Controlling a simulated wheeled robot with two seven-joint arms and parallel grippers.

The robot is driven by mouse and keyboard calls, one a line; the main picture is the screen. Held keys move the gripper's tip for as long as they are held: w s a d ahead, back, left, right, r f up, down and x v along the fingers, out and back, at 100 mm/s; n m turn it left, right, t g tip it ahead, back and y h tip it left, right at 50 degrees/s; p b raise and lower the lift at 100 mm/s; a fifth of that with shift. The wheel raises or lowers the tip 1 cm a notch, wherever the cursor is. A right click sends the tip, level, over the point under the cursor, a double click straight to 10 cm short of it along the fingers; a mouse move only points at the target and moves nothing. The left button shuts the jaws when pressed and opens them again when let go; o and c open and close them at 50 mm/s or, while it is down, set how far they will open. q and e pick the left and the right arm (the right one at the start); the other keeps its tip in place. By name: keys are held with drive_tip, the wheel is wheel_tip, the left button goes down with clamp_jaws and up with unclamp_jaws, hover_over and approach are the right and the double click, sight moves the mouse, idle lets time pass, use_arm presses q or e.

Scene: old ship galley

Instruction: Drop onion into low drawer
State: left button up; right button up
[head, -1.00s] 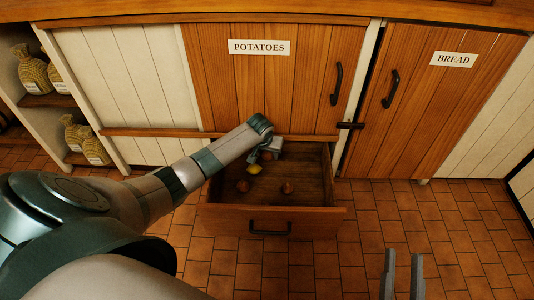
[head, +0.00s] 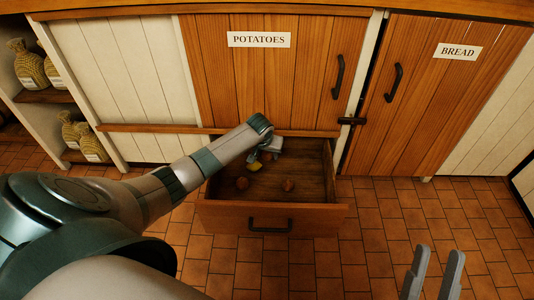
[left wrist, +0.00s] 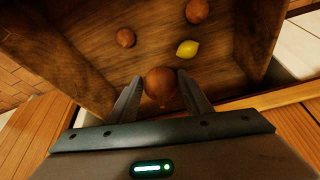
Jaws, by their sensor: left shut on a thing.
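The low drawer (head: 225,217) is pulled open under the POTATOES door. My left gripper (head: 268,156) is over the drawer's back part. In the left wrist view its fingers (left wrist: 160,92) are shut on a round brown onion (left wrist: 160,84), held above the drawer floor. Inside the drawer lie a yellow lemon (left wrist: 187,48) and two round brown things (left wrist: 125,38) (left wrist: 197,11), apart from the held onion. My right gripper (head: 434,260) is open and empty at the lower right, over the floor.
The POTATOES door (head: 290,80) and BREAD door (head: 430,95) are closed, with dark handles. A wooden ledge (head: 160,129) runs above the drawer. Shelves at the left hold several labelled sacks (head: 28,65). The tiled floor (head: 400,215) right of the drawer is clear.

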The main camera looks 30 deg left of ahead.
sight(266, 158)
use_arm(q)
drive_tip(key=o, duration=1.2)
drive_tip(key=shift+r, duration=0.15)
drive_tip(key=shift+s+d+r+p, duration=0.1)
drive_tip(key=shift+s+r+p, duration=0.15)
drive_tip(key=shift+r+p, duration=0.25)
drive_tip(key=shift+p+v, duration=0.3)
drive_tip(key=shift+v, duration=0.8)
drive_tip(key=shift+p+v, duration=2.15)
drive_tip(key=shift+v, duration=4.75)
use_arm(e)
wheel_tip(266, 158, down, 18)
drive_tip(key=w+g+h, duration=0.2)
drive_tip(key=g+h, duration=0.1)
drive_tip(key=g, duration=0.8)
drive_tip(key=shift+w+g+h, duration=0.3)
drive_tip(key=shift+w, duration=0.1)
